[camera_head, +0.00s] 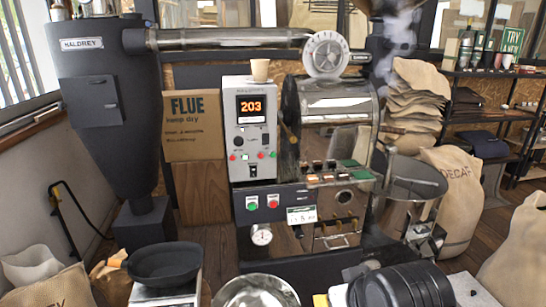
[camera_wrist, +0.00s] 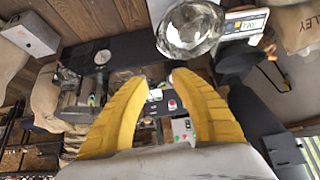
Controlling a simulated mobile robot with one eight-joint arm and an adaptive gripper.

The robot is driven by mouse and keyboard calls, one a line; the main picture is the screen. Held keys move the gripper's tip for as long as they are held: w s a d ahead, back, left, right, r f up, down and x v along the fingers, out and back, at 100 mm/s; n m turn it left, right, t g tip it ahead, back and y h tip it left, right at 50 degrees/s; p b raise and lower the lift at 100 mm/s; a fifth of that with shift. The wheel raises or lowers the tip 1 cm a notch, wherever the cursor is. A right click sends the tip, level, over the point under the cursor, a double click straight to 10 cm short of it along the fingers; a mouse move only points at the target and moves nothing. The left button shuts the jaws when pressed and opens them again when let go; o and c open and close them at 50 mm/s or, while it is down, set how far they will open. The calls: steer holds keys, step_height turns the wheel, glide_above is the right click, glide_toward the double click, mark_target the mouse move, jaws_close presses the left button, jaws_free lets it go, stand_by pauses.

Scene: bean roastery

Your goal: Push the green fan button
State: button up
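A green button (camera_head: 252,203) sits on the left of the roaster's dark front panel (camera_head: 240,212), beside a red button (camera_head: 273,201). Smaller red and green buttons or lights show on the grey control box (camera_head: 240,125) above; I cannot read which one is marked fan. My gripper (camera_wrist: 158,80) has two yellow fingers, spread apart with nothing between them. It is not visible in the head view. The wrist view is roughly upside down; the red button (camera_wrist: 172,104) shows between the fingers. The panel's green button is not clear there and may be behind the right finger.
The display reads 203, and a paper cup (camera_head: 260,70) stands on the control box. A label card (camera_head: 301,214) hangs right of the red button. A metal bowl (camera_head: 256,291) and a scale with a black dish (camera_head: 164,263) stand in front. Sacks (camera_head: 455,200) are at right.

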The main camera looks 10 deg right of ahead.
jaws_close()
stand_by(1.0)
